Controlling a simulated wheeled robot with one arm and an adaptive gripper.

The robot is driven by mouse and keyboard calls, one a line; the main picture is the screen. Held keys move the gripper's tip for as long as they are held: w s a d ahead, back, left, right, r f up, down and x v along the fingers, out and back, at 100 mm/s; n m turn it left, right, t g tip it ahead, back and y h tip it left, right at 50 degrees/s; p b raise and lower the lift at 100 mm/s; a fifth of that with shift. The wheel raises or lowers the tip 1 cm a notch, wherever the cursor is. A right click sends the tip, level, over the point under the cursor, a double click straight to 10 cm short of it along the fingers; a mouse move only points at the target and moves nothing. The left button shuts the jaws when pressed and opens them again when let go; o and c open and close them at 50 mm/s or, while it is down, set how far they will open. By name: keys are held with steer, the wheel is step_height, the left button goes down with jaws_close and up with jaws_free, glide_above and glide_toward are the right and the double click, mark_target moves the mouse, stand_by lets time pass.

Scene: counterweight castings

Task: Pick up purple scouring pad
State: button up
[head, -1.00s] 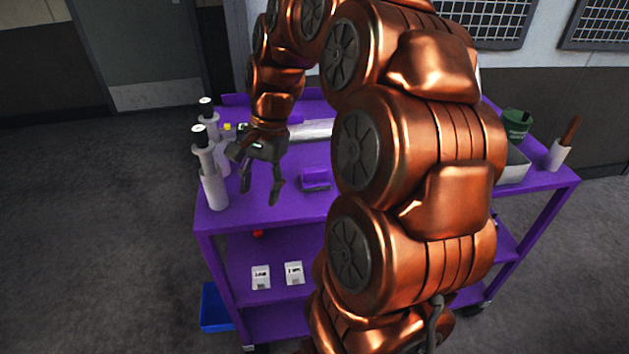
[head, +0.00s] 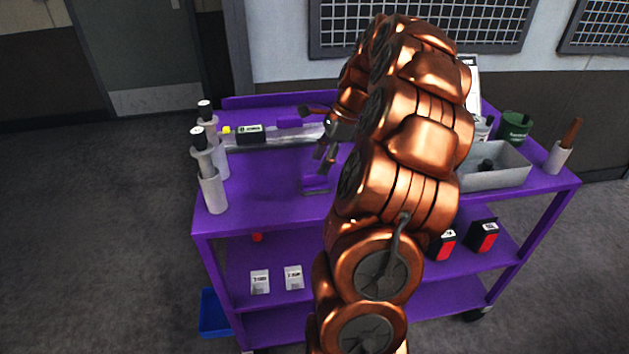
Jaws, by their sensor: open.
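A small purple block-like item (head: 314,188) lies on the purple cart's top shelf, in the middle. A second flat purple piece (head: 289,122) lies farther back, by the long silvery strip. Both blend with the purple shelf, and I cannot tell for sure which is the scouring pad. My gripper (head: 325,160) is open and empty, fingers pointing down, just above and behind the nearer purple item. My arm hides the shelf to its right.
White bottles with dark tops (head: 213,185) stand at the left edge. A grey bin (head: 490,168), a green cup (head: 515,126) and a brown-handled tool in a white holder (head: 557,157) are at the right. Lower shelf (head: 262,262) holds small boxes.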

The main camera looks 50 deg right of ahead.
mark_target(315, 172)
steer(key=shift+d+p+x, duration=0.15)
steer(key=shift+p+x, duration=0.25)
steer(key=shift+x, duration=0.95)
steer(key=shift+d+p+x, duration=0.1)
steer(key=shift+p+x, duration=0.3)
steer(key=shift+x, duration=0.95)
steer(key=shift+w, duration=0.2)
jaws_close()
